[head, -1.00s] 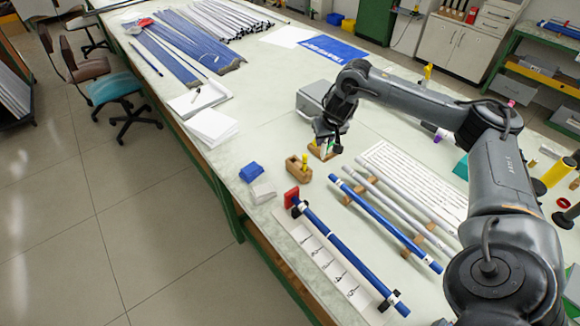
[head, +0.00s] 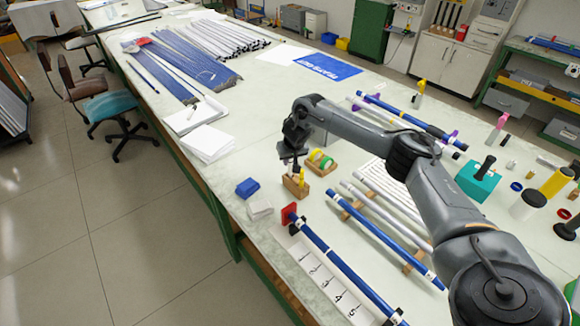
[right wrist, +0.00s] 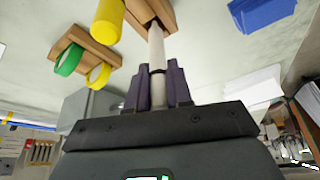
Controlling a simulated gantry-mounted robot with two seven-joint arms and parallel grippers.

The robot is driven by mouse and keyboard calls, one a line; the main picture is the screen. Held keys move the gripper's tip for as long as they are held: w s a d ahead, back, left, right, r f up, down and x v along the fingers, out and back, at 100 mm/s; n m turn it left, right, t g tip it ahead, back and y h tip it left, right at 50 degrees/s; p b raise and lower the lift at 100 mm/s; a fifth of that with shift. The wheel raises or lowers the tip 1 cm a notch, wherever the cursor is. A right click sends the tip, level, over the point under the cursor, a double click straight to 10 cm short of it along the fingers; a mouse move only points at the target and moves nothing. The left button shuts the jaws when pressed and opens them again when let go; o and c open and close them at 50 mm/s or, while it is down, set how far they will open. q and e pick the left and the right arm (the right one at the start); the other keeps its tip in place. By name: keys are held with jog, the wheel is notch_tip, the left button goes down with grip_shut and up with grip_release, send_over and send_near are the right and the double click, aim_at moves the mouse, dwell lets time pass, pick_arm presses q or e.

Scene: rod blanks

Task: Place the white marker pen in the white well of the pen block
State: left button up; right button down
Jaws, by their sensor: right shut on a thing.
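The wooden pen block (head: 296,188) stands on the bench with a yellow marker (head: 302,176) upright in it. My right gripper (head: 293,165) is right over the block, pointing down. In the right wrist view, its dark fingers (right wrist: 158,86) are shut on the white marker pen (right wrist: 156,50). The pen's far end meets the pen block (right wrist: 152,12), beside the yellow marker (right wrist: 107,20). I cannot tell whether that end is inside the white well. The well's opening is hidden. My left gripper is not in view.
A wooden holder with green and yellow tape rolls (head: 321,161) stands close behind the block. A blue block (head: 247,187) and a pale block (head: 260,208) lie to the left. Blue and white rods (head: 385,238) lie to the right.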

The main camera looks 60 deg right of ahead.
aim_at(290, 166)
notch_tip(290, 166, down, 3)
jog(key=shift+r+b, duration=0.2)
jog(key=shift+b, duration=0.1)
jog(key=shift+f, duration=0.2)
jog(key=c, duration=1)
grip_release()
jog(key=shift+f, duration=0.15)
